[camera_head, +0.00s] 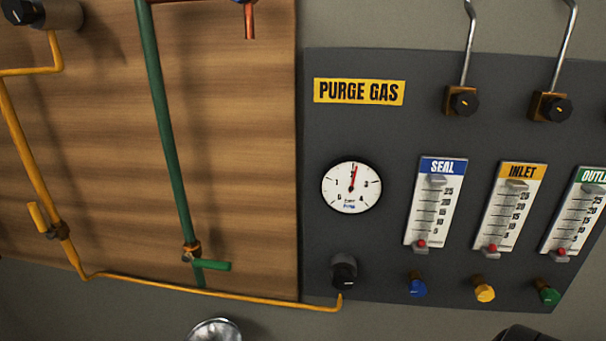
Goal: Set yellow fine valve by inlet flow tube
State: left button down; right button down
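The yellow fine valve knob (484,292) sits on the dark panel below the inlet flow tube (508,208). The inlet tube has a yellow INLET label and a scale with marks from 5 to 25. Its red float (492,248) rests at the bottom, below the 5 mark. A silvery rounded part (214,331) shows at the bottom edge, and a dark part shows at the bottom right; I cannot tell whether either belongs to my arms. Neither gripper can be made out in the head view.
A blue knob (418,287) and a green knob (547,292) flank the yellow one, under the SEAL tube (435,204) and OUTLET tube (576,212). A round gauge (351,187) and black regulator knob (344,273) are left. Yellow (215,292) and green pipes (167,120) cross the wooden board.

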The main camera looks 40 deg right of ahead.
aim_at(484, 293)
jog(key=z, duration=1.55)
jog(key=k, duration=0.25)
jog(key=z, duration=0.45)
jog(key=i, duration=0.5)
